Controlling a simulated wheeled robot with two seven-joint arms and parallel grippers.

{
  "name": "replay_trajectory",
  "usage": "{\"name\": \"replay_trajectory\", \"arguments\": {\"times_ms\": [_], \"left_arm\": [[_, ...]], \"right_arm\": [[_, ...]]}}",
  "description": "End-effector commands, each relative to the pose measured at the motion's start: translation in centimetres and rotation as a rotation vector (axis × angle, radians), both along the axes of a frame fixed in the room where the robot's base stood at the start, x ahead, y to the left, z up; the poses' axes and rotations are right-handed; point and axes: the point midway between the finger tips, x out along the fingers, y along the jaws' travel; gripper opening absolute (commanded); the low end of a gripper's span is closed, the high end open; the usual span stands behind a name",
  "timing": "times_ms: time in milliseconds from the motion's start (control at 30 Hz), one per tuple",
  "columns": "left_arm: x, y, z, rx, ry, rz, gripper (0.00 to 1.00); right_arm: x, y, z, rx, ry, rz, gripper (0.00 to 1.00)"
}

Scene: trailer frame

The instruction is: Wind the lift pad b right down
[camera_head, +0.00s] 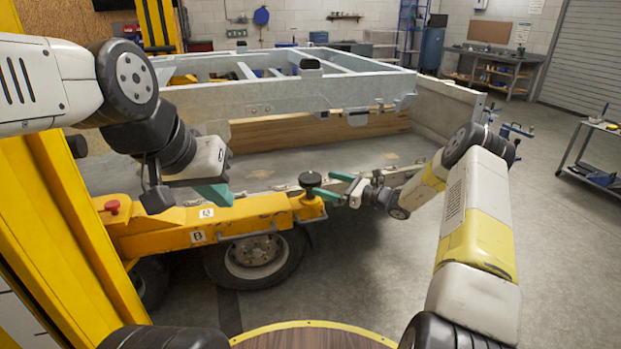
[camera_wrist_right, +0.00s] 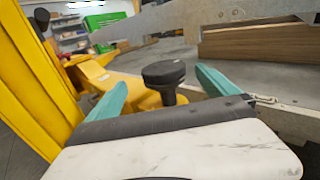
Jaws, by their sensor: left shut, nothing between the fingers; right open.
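Lift pad b (camera_head: 310,180) is a round black pad on a short stem at the end of a yellow lift arm (camera_head: 250,210). It also shows in the right wrist view (camera_wrist_right: 163,72), upright and below the trailer frame. My right gripper (camera_head: 325,184) is open, with its teal fingers on either side of the pad's stem. In the right wrist view its fingertips (camera_wrist_right: 161,78) flank the pad; I cannot tell whether they touch it. My left gripper (camera_head: 226,199) is shut and empty, just above the yellow arm, left of the pad.
The grey trailer frame (camera_head: 290,95) spans the area behind the pad. A wheel (camera_head: 255,258) is below the yellow arm. A yellow lift post (camera_head: 60,220) stands at the left. Open floor (camera_head: 560,240) lies to the right, with a cart (camera_head: 595,178) at the edge.

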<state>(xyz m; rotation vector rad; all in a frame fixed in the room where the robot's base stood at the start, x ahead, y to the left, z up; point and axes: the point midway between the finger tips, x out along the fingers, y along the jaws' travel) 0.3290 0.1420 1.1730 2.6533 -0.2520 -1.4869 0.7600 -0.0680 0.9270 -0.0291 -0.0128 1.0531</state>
Motion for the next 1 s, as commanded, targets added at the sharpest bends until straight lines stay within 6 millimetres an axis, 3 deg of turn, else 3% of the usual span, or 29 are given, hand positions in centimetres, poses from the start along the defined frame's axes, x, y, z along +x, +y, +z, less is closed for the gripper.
{"name": "replay_trajectory", "arguments": {"times_ms": [167,600,967,1000], "left_arm": [[0.0,0.0,0.0,0.0,0.0,0.0,0.0],[0.0,0.0,0.0,0.0,0.0,0.0,0.0],[0.0,0.0,0.0,0.0,0.0,0.0,0.0],[0.0,0.0,0.0,0.0,0.0,0.0,0.0]], "right_arm": [[0.9,0.2,-0.8,0.017,0.026,-0.016,0.98],[4.1,5.5,-0.7,0.018,0.024,-0.017,0.98],[4.4,6.2,-0.7,0.018,0.025,-0.018,0.98],[4.4,6.2,-0.7,0.018,0.025,-0.018,0.94]]}}
